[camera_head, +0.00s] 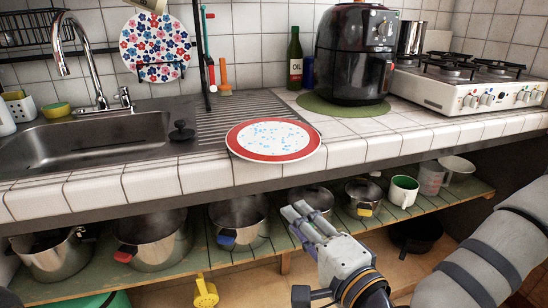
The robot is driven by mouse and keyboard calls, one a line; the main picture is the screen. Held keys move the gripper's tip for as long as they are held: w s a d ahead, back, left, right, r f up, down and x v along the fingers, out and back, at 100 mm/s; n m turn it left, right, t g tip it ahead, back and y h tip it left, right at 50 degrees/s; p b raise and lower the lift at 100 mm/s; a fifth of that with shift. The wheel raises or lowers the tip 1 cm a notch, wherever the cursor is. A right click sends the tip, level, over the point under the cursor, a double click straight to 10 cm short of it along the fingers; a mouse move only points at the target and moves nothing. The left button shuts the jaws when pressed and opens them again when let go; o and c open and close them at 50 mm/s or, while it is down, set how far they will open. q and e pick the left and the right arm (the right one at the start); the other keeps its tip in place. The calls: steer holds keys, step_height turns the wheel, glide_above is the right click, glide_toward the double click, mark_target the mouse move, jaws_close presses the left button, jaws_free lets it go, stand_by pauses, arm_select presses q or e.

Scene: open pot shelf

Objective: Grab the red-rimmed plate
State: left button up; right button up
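The red-rimmed plate (273,139) lies on the front part of the tiled counter, right of the sink. It is white with small blue marks, and its near rim reaches the counter's front edge. My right gripper (297,212) is below and in front of the plate, clear of it, by the pot shelf. Its fingers point up and to the left. They overlap in this view, so I cannot tell how far they are open. I see nothing held in it. My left gripper is not in view.
Behind the plate stand an oil bottle (295,58) and a black air fryer (352,55). A sink (90,145) is left.

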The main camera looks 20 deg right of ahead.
steer(key=m+t+h, duration=0.1)
steer(key=m+t, duration=0.1)
glide_toward(283, 163)
steer(key=w, duration=0.3)
steer(key=w+a, duration=0.1)
steer(key=w, duration=0.7)
steer(key=shift+w+a+r, duration=0.2)
steer(key=shift+r, duration=0.3)
jaws_close()
